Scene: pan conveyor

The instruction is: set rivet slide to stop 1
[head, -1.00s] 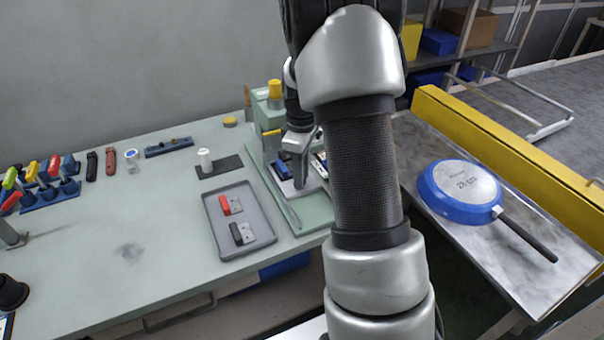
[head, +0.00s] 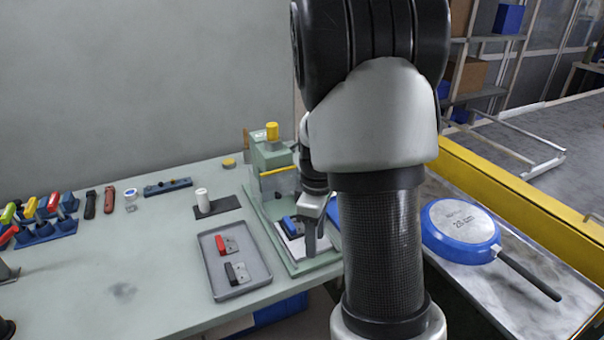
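The green rivet fixture (head: 268,152) stands at the right end of the workbench, with a yellow knob on top and a clear guard with a yellow edge. On its base is a pale plate with a blue block (head: 290,227). I cannot make out the slide's stops or which one it is at. My gripper (head: 311,248) points down over the right part of this plate, just right of the blue block. One finger hides the other, so its opening does not show. My arm hides the fixture's right side.
A grey tray (head: 221,294) holds a red-handled and a black-handled piece. A white cylinder (head: 202,199) stands on a dark mat behind it. A blue pan (head: 460,231) lies upside down on the conveyor at right, beside a yellow rail (head: 520,200). The bench's left middle is clear.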

